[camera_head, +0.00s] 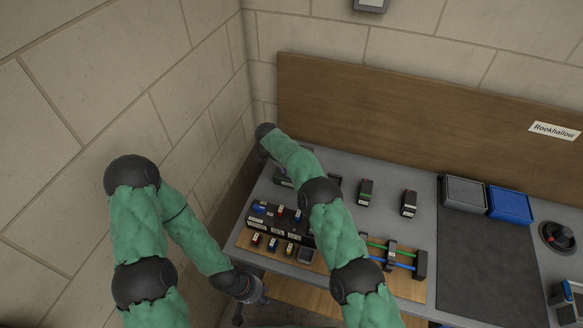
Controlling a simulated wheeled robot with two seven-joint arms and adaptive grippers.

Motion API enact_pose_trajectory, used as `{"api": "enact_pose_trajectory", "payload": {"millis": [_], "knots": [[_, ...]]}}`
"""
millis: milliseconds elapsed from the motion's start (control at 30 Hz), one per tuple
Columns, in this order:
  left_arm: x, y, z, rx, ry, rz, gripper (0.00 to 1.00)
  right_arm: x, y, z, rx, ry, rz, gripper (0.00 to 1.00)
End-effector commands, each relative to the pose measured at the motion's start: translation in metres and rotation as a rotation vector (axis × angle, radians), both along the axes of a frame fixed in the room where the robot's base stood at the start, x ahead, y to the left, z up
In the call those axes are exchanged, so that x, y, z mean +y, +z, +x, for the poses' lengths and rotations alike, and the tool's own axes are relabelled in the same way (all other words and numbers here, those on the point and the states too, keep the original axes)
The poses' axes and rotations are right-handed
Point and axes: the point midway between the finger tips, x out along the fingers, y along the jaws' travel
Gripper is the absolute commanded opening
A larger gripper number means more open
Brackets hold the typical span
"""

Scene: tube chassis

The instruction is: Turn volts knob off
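The volts knob cannot be singled out, because the labels are too small to read. A black chassis (262,222) with small blue and red parts and white labels stands at the left front of the grey bench. A row of small labelled parts (273,244) sits on a wooden board in front of it. My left gripper (256,297) is low at the bench's front left corner, apart from the chassis; its fingers are too small and dark to read. My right arm reaches across the bench's left side to the back; its gripper is hidden, and the arm covers part of the chassis.
Two small dark blocks (409,203) stand at the back. Green and blue tubes (388,256) run between black holders. A grey bin (464,193) and a blue bin (510,206) stand right. A dark mat (488,262) is clear. A round black dial (557,237) sits far right.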

Motion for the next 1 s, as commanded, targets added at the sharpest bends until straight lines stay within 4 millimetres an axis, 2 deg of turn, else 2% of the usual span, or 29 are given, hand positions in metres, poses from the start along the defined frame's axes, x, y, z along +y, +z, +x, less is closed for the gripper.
{"api": "enact_pose_trajectory", "payload": {"millis": [133,300,533,800,1000], "knots": [[0.0,0.0,0.0,0.0,0.0,0.0,0.35,0.0,0.0,0.0,0.0,0.0,0.0,0.49],[0.0,0.0,0.0,0.0,0.0,0.0,0.35,0.0,0.0,0.0,0.0,0.0,0.0,0.01],[0.0,-0.003,0.0,0.0,0.0,0.0,0.35,0.0,-0.001,0.001,-0.001,-0.006,-0.001,0.0],[0.0,-0.03,0.0,0.0,0.0,0.0,0.35,0.0,-0.004,0.003,-0.005,-0.087,-0.002,0.0],[0.0,-0.039,0.0,0.0,0.0,0.0,0.35,0.0,-0.001,0.002,-0.004,-0.128,0.0,0.0]]}}
